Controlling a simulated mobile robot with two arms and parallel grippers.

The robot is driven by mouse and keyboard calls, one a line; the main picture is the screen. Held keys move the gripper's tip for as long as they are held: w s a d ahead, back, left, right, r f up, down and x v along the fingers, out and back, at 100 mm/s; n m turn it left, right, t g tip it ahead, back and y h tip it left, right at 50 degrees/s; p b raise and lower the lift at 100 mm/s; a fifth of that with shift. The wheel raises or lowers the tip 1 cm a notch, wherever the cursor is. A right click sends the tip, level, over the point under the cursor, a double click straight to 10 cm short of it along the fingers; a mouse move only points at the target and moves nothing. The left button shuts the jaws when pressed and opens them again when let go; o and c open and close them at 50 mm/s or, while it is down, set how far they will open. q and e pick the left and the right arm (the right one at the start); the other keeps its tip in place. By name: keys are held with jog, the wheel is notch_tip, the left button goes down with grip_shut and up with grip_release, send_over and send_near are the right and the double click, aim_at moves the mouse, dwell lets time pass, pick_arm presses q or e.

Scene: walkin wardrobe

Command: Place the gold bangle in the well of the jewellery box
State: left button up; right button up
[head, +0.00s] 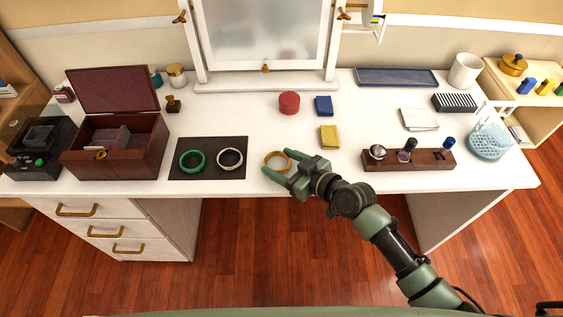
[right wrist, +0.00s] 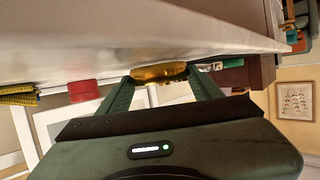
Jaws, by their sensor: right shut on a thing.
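The gold bangle (head: 277,153) is at the front middle of the white tabletop, right of the dark mat. My right gripper (head: 277,164) is shut on it; the right wrist view shows the bangle (right wrist: 160,73) between both fingertips, at or just above the table surface. The jewellery box (head: 112,166) is dark red-brown wood and stands at the left, lid open and tilted back. My left gripper is not in view.
The dark mat (head: 208,171) with a green bangle (head: 192,161) and a silver bangle (head: 230,159) lies between gripper and box. A red round box (head: 289,103), a blue box (head: 323,106) and a yellow box (head: 329,137) stand behind. A wooden stand (head: 432,160) is at right.

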jog(key=shift+f, duration=0.25)
jog(key=o, duration=1.4)
jog(key=shift+r, duration=0.1)
